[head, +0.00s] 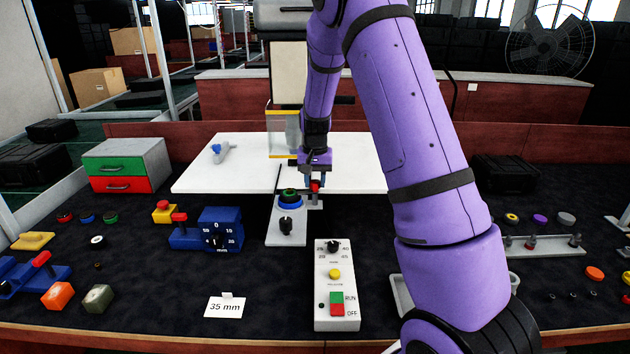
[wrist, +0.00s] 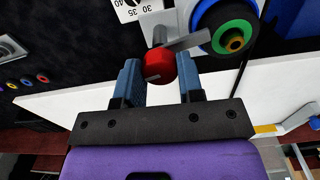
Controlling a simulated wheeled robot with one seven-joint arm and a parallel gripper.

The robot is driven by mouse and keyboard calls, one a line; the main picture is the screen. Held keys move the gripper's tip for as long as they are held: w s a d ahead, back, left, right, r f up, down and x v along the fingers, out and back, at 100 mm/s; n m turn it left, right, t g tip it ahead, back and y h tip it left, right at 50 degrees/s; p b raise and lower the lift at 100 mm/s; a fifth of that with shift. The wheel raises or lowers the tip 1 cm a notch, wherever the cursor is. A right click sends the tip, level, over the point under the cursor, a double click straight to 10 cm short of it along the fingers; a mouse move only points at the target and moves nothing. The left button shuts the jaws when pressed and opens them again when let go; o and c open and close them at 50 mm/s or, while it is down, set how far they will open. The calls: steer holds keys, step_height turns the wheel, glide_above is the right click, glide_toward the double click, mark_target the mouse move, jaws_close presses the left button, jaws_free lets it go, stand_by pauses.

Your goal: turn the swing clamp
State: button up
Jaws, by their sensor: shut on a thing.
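The swing clamp shows in the wrist view as a grey metal bar (wrist: 188,43) with a red knob (wrist: 160,66) at its end. The bar reaches over to a round stack with a green ring (wrist: 236,36) and a blue ring. In the head view the red knob (head: 315,187) is just right of the green and blue rings (head: 290,199) on a grey fixture plate (head: 287,240). My gripper (wrist: 160,78) has its two blue fingers on either side of the red knob and is shut on it. The clamp's pivot is hard to make out.
A control box (head: 336,300) with dial and RUN/OFF switch stands in front of the fixture. A white board (head: 230,180) lies behind.

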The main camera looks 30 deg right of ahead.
mark_target(315, 182)
steer(key=shift+m, duration=1.2)
steer(key=o, duration=0.9)
step_height(315, 182, up, 11)
steer(key=shift+f, duration=0.1)
